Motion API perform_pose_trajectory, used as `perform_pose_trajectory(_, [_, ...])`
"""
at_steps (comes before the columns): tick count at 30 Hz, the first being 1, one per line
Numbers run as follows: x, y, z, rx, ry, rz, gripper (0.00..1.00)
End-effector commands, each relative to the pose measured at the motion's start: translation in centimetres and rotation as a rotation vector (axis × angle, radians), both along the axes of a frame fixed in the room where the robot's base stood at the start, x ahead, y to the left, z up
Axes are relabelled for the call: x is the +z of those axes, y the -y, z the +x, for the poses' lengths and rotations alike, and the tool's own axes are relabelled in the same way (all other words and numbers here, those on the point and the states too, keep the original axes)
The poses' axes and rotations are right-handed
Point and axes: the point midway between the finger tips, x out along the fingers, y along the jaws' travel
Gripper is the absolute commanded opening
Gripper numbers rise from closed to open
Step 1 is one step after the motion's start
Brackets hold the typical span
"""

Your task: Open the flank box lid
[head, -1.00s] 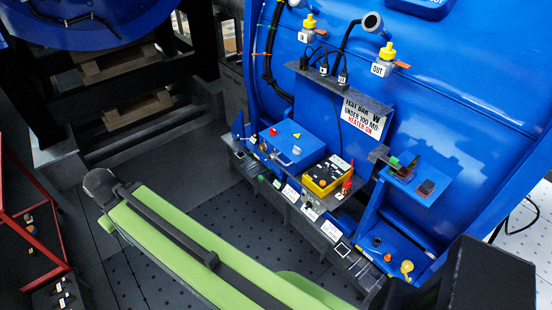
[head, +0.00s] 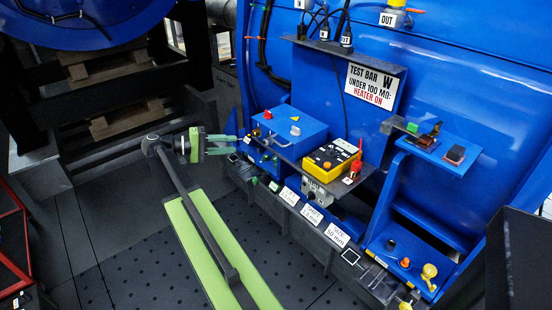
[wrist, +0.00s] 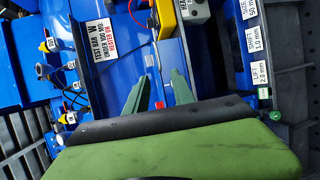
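The flank box (head: 290,132) is a blue box on the grey shelf on the flank of the big blue motor housing. The lid's near edge is not clear.
A yellow meter (head: 332,163) stands right of the box on the shelf. Labelled tags (head: 312,213) line the front rail. A sign (head: 371,89) hangs above. A blue bracket (head: 436,150) holds small parts at the right. The perforated floor (head: 300,270) is clear.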

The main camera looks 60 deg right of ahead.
Motion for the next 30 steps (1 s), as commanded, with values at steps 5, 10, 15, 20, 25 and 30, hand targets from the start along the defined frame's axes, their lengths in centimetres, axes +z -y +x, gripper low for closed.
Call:
perform_pose_trajectory(5, [0.4, 0.4, -0.5, -0.005, -0.005, -0.011, 0.30])
perform_pose_trajectory(10, [-0.3, 2.5, -2.5, -0.007, -0.004, -0.009, 0.30])
perform_pose_trajectory(15, [-1.2, 5.7, -5.3, -0.007, -0.004, -0.008, 0.30])
perform_pose_trajectory(20, [-1.9, 8.7, -7.9, -0.007, -0.004, -0.008, 0.30])
perform_pose_trajectory(25, [-2.5, 11.4, -10.1, -0.006, -0.004, -0.008, 0.30])
perform_pose_trajectory(30, [-2.7, 12.8, -11.3, -0.004, -0.004, -0.007, 0.30])
